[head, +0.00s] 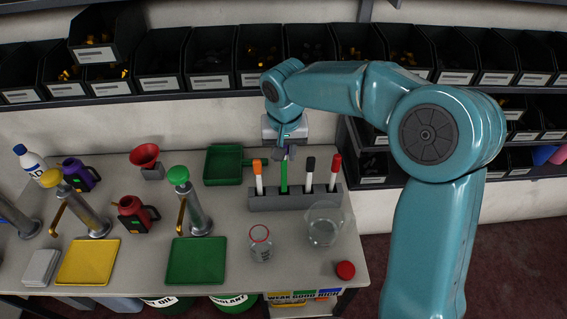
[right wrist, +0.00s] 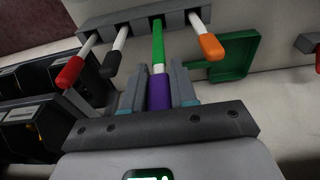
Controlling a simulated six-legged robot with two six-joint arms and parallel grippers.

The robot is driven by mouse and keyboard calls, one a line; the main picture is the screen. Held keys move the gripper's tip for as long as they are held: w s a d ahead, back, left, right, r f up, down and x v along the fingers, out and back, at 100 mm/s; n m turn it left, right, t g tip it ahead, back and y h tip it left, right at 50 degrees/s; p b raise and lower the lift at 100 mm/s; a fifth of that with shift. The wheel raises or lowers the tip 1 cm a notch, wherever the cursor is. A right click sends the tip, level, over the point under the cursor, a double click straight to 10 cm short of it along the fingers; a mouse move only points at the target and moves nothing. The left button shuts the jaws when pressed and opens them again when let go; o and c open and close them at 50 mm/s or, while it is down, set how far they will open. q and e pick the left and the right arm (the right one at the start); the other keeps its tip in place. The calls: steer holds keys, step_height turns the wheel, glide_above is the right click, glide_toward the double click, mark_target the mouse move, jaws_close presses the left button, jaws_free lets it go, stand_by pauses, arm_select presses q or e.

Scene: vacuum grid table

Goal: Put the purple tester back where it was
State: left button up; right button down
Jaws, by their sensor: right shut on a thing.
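My right gripper (head: 285,143) is shut on the purple tester (head: 284,178), which has a purple grip and a green shaft. In the right wrist view the purple grip (right wrist: 158,92) is between the fingers of my right gripper (right wrist: 158,88). The green shaft runs down to the grey rack (head: 295,199), between the orange tester and the black tester. Its lower end meets the rack, but I cannot tell how deep it sits. The tester looks upright. My left gripper is not in view.
The orange tester (head: 258,175), black tester (head: 308,172) and red tester (head: 334,170) stand in the rack. A green tray (head: 223,166) lies behind it. A glass beaker (head: 325,228) and a clear bottle (head: 260,243) stand in front. Dark bins line the wall shelf.

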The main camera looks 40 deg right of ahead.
mark_target(284, 166)
steer(key=shift+d+f, duration=0.15)
steer(key=shift+f, duration=0.75)
step_height(284, 166, down, 5)
steer(key=shift+w+r, duration=0.15)
steer(key=shift+w+f, duration=0.1)
steer(key=shift+f, duration=0.1)
steer(key=shift+f, duration=0.25)
steer(key=c, duration=0.9)
jaws_free()
steer(key=shift+r, duration=0.1)
steer(key=shift+r, duration=0.1)
